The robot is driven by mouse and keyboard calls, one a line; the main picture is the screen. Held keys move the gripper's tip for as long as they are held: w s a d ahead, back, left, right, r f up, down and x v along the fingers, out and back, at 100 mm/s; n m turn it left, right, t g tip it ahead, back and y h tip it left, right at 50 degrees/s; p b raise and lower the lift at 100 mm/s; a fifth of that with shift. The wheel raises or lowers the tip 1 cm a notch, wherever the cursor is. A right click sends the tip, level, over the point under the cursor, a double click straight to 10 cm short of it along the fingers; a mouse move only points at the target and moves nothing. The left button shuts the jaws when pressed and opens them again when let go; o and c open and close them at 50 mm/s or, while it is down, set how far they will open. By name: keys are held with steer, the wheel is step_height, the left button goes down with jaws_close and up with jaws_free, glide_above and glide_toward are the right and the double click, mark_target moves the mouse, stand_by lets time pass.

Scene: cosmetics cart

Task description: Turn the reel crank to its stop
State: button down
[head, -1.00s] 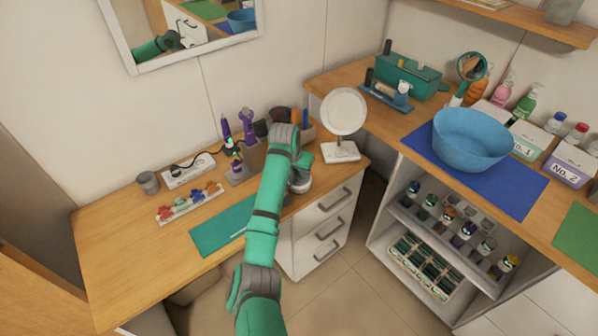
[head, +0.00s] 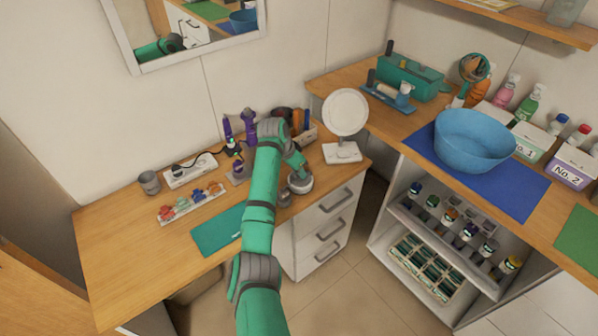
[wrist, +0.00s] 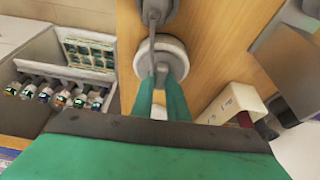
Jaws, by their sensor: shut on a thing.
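The reel (head: 301,184) is a pale round drum on the front right of the wooden desk, left of the round mirror. In the wrist view it is a whitish disc (wrist: 177,48) with a thin grey bar (wrist: 152,45) running from a grey round part to its middle. My gripper (wrist: 161,76) has its two green fingers shut on the crank (wrist: 161,68) over the disc. The fingers hide most of the held part. In the head view my gripper (head: 298,172) reaches down onto the reel, and the crank cannot be made out clearly.
The round white mirror (head: 345,112) stands close to the right. Purple tools (head: 249,125) and a box of brushes stand behind my arm. A teal mat (head: 215,232) and a colour strip (head: 190,203) lie left. Drawers (head: 325,225) are below the desk edge.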

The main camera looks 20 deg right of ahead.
steer(key=c, duration=1.7)
jaws_free()
steer(key=shift+r, duration=0.1)
steer(key=v, duration=1)
steer(key=shift+s+r, duration=0.1)
steer(key=shift+r, duration=0.2)
